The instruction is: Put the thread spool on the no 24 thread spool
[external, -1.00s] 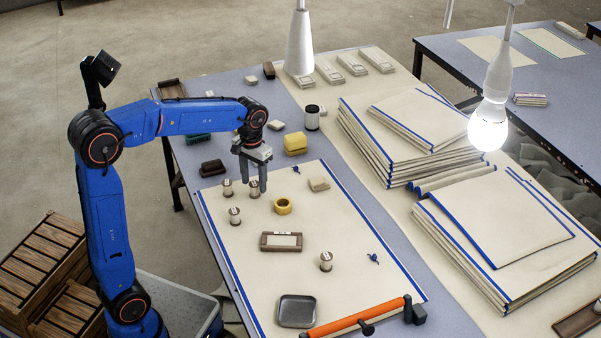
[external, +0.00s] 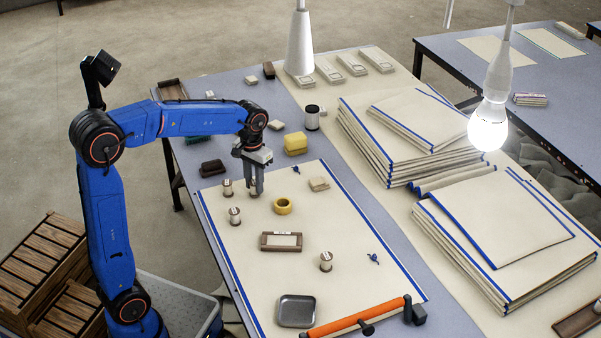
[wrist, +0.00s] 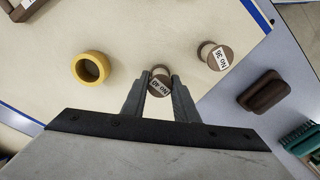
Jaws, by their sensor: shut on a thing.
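My gripper (external: 254,190) points down, and in the wrist view (wrist: 160,88) its fingers are shut on a thread spool (wrist: 160,80) labelled No 40. In the external view the fingers mostly hide this spool; whether it touches the cloth is hard to tell. A spool labelled No 36 (wrist: 217,57) stands to the right in the wrist view. The external view shows upright spools at the left (external: 227,187), just below it (external: 235,216), and farther toward the front (external: 326,261). Their labels are too small to read there, so I cannot tell which is no 24.
A yellow ring (external: 283,206) lies right of my gripper. A dark brown block (external: 212,167) is behind. Open cloth lies between these things.

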